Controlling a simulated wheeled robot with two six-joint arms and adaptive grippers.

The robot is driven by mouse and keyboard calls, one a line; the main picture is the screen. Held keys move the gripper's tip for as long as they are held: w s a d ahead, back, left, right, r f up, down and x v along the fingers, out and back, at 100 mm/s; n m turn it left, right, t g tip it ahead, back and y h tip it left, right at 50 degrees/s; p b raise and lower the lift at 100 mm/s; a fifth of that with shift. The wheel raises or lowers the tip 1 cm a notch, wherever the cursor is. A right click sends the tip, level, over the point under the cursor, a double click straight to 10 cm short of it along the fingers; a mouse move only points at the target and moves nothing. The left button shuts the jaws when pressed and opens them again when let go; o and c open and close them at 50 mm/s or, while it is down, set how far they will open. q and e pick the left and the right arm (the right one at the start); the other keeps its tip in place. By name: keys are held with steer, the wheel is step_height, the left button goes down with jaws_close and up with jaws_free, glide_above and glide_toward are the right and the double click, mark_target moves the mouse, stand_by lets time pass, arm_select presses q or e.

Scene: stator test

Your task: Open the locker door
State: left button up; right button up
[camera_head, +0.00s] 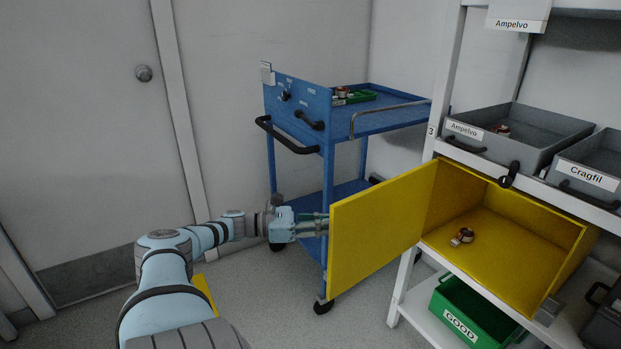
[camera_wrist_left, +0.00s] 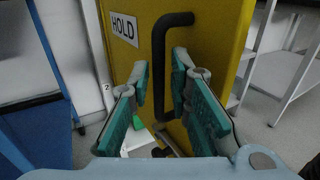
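The yellow locker door (camera_head: 378,225) stands swung wide open, and its edge points toward me in the head view. The yellow locker (camera_head: 505,237) is open, with a small copper-coloured stator (camera_head: 463,236) inside. My left gripper (camera_head: 315,225) is at the door's outer face, its tips partly hidden by the door. In the left wrist view the door (camera_wrist_left: 212,40) shows its HOLD label (camera_wrist_left: 124,28) and black handle (camera_wrist_left: 158,75). My left gripper's fingers (camera_wrist_left: 161,88) are spread on both sides of the handle, with gaps visible. My right gripper is not in view.
A blue trolley (camera_head: 300,110) with a green tray stands behind my left gripper. The white shelf (camera_head: 440,100) carries grey bins (camera_head: 520,130) above the locker and a green GOOD bin (camera_head: 470,315) below. Grey floor is clear in front.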

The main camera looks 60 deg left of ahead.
arm_select(q)
steer(key=v, duration=1)
